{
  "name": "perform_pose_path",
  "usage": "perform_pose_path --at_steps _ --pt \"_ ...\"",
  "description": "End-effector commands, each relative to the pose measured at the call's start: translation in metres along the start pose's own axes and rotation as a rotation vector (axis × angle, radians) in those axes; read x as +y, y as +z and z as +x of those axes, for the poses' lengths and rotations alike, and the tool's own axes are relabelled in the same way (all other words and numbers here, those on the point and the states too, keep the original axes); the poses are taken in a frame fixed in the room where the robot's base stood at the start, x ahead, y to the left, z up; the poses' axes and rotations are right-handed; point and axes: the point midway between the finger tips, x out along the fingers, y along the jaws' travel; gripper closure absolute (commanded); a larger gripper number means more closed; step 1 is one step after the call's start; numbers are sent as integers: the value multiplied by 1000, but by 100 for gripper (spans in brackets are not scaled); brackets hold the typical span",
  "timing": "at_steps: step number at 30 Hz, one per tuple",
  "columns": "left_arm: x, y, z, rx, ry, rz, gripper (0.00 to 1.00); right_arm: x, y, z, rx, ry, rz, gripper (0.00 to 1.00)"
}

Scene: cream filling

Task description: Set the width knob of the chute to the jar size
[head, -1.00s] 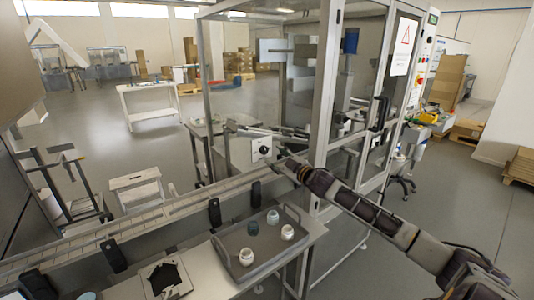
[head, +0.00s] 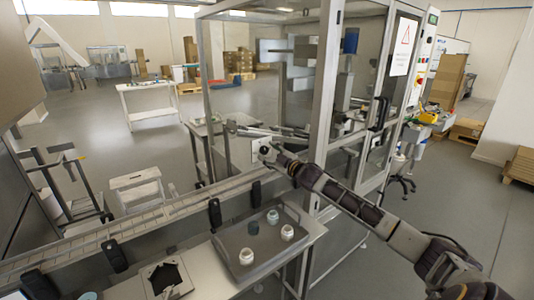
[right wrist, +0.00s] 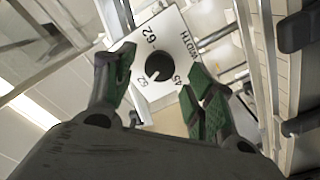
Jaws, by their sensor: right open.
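The width knob (right wrist: 159,67) is a round black dial on a white plate (right wrist: 176,45) marked WIDTH, 62, 52 and 45 in the right wrist view. A small light mark shows on it, but I cannot tell surely which number it points to. My right gripper (right wrist: 160,88) is open, its green-padded fingers on either side of the knob, seemingly not touching it. In the head view the right gripper (head: 270,153) is at the plate on the chute and partly covers it. My left gripper is not in view.
The grey tray (head: 225,243) lies on a bench beside the conveyor (head: 150,218). A metal frame post (head: 322,110) of the glazed machine stands close to my right arm. A white step stool (head: 136,188) is behind the conveyor.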

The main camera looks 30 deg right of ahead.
Motion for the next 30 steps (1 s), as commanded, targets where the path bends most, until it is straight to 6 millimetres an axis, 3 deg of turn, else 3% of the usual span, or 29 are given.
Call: perform_pose_path --at_steps 12,26,30 --pt "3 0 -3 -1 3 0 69 1 -1 19 0 1 1 45" --pt "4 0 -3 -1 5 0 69 0 0 22 0 0 0 45" --pt "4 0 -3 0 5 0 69 0 0 22 0 0 0 60"
